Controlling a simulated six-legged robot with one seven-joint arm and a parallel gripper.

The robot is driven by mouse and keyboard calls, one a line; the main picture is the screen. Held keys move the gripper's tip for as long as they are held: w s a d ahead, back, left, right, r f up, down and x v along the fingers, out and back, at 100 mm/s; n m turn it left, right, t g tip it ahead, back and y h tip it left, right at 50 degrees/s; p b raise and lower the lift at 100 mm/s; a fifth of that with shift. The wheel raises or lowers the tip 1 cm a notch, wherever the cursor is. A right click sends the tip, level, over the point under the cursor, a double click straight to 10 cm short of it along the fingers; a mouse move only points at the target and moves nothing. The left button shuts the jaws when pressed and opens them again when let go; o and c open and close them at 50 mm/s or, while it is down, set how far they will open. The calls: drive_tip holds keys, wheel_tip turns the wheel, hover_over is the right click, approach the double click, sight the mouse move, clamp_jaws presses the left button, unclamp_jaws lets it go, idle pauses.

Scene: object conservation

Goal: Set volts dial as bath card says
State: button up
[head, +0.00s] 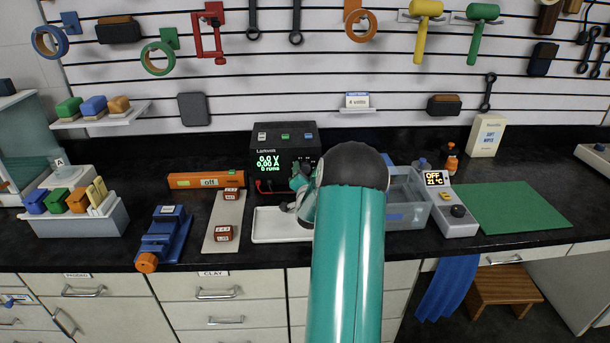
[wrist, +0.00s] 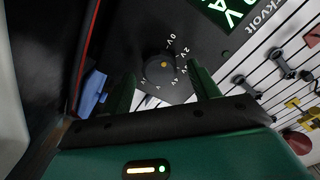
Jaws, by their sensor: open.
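The black power supply (head: 285,140) stands at the back of the bench. Its green display reads 0.0 V, 0.00 A and 0 runs. In the wrist view its round black volts dial (wrist: 157,70) has a yellow mark and a ring of voltage labels, including 0V, 2V and 4V. Which label the mark points at is unclear. My gripper (wrist: 162,88) is open, its green fingers to either side of and just short of the dial. In the head view my arm hides the dial. The small white card (head: 357,100) on a wall ledge ends in "volts"; its number is too small to read surely.
A white tray (head: 265,229) lies before the supply. A clear bath (head: 405,212) and a unit reading OFF, 21 °C (head: 452,209) stand right of my arm. The green mat (head: 515,220) is clear.

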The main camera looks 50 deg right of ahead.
drive_tip(key=shift+c, duration=0.4)
drive_tip(key=c, duration=0.9)
